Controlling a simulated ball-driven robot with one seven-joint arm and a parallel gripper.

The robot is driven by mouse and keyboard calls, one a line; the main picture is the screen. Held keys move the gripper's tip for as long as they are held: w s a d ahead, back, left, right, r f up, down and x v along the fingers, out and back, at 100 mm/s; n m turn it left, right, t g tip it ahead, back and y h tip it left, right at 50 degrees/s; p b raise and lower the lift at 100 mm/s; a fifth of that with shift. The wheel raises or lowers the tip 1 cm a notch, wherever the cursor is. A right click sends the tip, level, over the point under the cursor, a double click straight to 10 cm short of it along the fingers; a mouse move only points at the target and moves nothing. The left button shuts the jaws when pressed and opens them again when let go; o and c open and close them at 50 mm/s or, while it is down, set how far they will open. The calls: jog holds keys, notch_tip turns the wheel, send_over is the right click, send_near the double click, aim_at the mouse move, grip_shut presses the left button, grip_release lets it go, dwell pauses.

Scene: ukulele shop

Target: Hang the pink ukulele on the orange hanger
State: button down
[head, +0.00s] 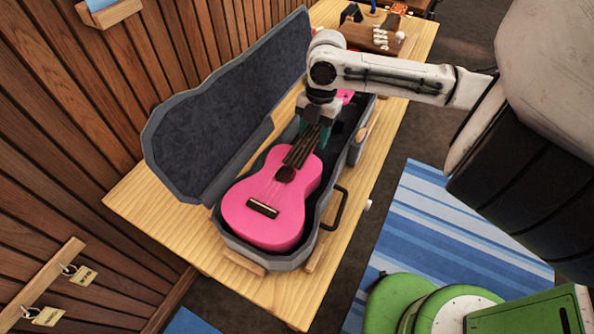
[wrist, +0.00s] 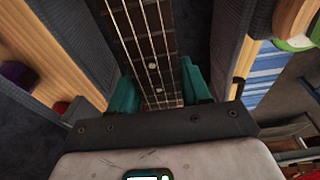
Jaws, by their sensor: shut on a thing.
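The pink ukulele (head: 266,205) lies face up in an open grey case on the table, its body toward the near end and its neck pointing away. My gripper (head: 317,136) is over the neck from above. In the wrist view my teal fingers (wrist: 160,92) sit on both sides of the dark fretboard (wrist: 148,45) and are shut on the neck. The ukulele's body appears still within the case. Part of the pink headstock (head: 346,97) shows behind my gripper. I cannot make out an orange hanger in either view.
The case (head: 228,107) has its lid raised on the left, near the wooden slat wall (head: 60,120). The wooden table (head: 140,195) holds it. A wooden rail with tagged hooks (head: 52,275) is at lower left. A blue striped rug (head: 440,235) lies right.

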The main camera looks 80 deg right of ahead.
jog(key=shift+r+p, duration=1.7)
jog(key=shift+r, duration=0.65)
jog(key=shift+r+p, duration=2)
jog(key=shift+r, duration=0.4)
